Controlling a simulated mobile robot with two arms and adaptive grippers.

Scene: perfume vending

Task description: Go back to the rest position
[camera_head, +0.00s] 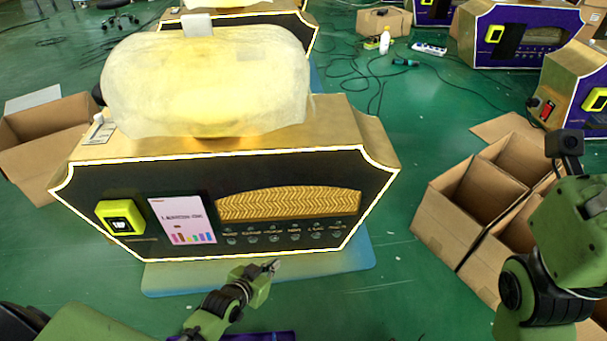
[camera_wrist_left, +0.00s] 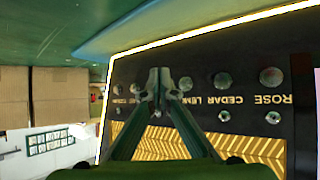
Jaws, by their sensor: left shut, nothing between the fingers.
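The perfume vending machine (camera_head: 160,175) stands in front of me, with a dark front panel, a lit white edge, a screen (camera_head: 183,220) and a row of round buttons. My left gripper (camera_head: 274,265) is shut and empty, low in front of the panel below the button row. In the left wrist view the shut fingertips (camera_wrist_left: 159,78) show against the panel near the buttons (camera_wrist_left: 222,80) and the labels "ROSE" and "CEDAR". I cannot tell whether they touch the panel. My right arm shows at the right edge of the head view, but its gripper is out of view.
Open cardboard boxes (camera_head: 440,215) stand on the right, close to my right arm. Another open box (camera_head: 45,140) is at the left. More machines (camera_head: 520,40) and cables lie farther back. Green floor is clear between the machine and the right boxes.

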